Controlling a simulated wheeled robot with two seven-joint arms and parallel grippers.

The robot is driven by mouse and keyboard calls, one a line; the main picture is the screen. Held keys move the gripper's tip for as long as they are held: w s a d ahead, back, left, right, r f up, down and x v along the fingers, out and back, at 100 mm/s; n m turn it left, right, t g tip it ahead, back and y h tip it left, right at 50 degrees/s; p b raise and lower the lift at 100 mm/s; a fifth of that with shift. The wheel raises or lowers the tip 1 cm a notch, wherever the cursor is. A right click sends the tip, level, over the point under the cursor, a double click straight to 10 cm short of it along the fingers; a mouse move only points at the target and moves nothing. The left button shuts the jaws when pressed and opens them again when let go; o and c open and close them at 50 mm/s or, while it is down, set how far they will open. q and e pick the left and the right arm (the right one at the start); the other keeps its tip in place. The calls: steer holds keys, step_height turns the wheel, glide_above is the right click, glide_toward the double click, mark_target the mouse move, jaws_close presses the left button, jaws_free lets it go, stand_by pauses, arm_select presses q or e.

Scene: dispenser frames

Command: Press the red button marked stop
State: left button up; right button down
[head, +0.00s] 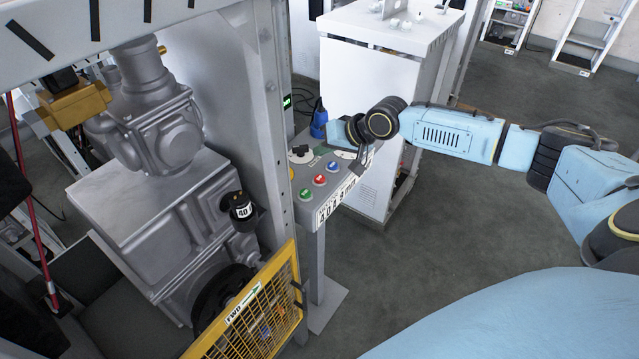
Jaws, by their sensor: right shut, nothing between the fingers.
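The red button (319,180) sits on the sloped top of a grey control box (305,215), between a green button (306,194) and a blue button (332,166). Any stop marking is too small to read. My right arm reaches in from the right, and my right gripper (358,161) is over the far right end of the box. It is shut and empty, beyond the blue button and apart from the red one. The red button is in plain sight. My left gripper is out of view.
A black rotary knob (300,153) and a yellow button (291,173) are also on the box. A grey post (272,110) and a yellow mesh guard (255,315) stand to its left, near grey machinery (150,200). A white cabinet (370,100) stands behind. The floor at right is clear.

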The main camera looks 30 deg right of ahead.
steer(key=b, duration=0.4)
glide_above(323, 180)
step_height(323, 180, down, 5)
steer(key=shift+r, duration=0.2)
steer(key=shift+d+f, duration=0.1)
steer(key=shift+f, duration=0.6)
stand_by(1.0)
steer(key=shift+f, duration=0.45)
steer(key=shift+f, duration=0.45)
stand_by(0.5)
stand_by(0.3)
steer(key=shift+r+p, duration=0.8)
steer(key=shift+r, duration=0.1)
